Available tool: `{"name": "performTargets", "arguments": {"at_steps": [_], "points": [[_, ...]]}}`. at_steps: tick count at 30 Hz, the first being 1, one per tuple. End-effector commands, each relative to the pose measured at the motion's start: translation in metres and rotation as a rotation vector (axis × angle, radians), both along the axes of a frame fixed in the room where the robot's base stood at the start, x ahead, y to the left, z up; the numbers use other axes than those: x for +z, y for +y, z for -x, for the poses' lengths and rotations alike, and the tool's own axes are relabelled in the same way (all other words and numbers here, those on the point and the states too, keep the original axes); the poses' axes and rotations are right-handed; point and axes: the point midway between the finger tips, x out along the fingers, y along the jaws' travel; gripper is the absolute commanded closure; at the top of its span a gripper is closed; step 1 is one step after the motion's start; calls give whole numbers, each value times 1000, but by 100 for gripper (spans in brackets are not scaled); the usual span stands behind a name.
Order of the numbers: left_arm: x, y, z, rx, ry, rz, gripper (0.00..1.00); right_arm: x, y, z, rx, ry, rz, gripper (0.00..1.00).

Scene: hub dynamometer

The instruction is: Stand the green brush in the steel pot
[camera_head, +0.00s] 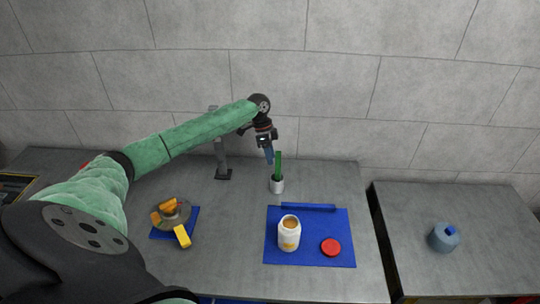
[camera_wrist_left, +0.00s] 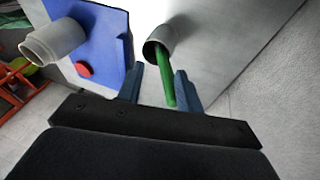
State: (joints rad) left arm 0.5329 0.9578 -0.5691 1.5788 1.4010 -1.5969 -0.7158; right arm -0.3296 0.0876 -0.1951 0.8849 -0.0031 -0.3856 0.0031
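The green brush (camera_head: 278,165) stands nearly upright in the steel pot (camera_head: 277,186), its lower end hidden inside. In the left wrist view the brush (camera_wrist_left: 180,76) comes out of the pot's mouth (camera_wrist_left: 161,36) and leans to one side of it. My left gripper (camera_head: 269,156) is by the brush's upper end. In the wrist view its two blue fingers (camera_wrist_left: 160,88) are spread apart, with the brush's free end showing between them, and neither finger clearly touches it. My right gripper is not in view.
A blue mat (camera_head: 335,250) holds a white jar (camera_head: 289,238), a red lid (camera_head: 331,247) and a blue bar (camera_head: 308,207). A round metal part with yellow blocks (camera_head: 171,213) sits on a smaller blue mat at left. A blue-grey container (camera_head: 443,238) stands on the right table, across a gap.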

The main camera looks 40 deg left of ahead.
Motion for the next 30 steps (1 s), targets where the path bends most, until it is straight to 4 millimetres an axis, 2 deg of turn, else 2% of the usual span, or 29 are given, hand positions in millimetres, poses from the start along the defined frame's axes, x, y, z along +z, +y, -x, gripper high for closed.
{"name": "performTargets", "arguments": {"at_steps": [4, 7, 13, 21, 30], "points": [[12, 3, -2, 0, -4, -1, 64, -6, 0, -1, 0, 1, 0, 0], [26, 9, -3, 0, -3, -1, 64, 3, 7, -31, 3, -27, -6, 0], [64, 22, -6, 0, -4, -1, 64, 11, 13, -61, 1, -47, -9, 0], [105, 35, -10, 0, -3, 1, 64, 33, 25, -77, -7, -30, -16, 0], [119, 40, -11, 0, 0, 0, 64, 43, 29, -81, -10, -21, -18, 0]]}}
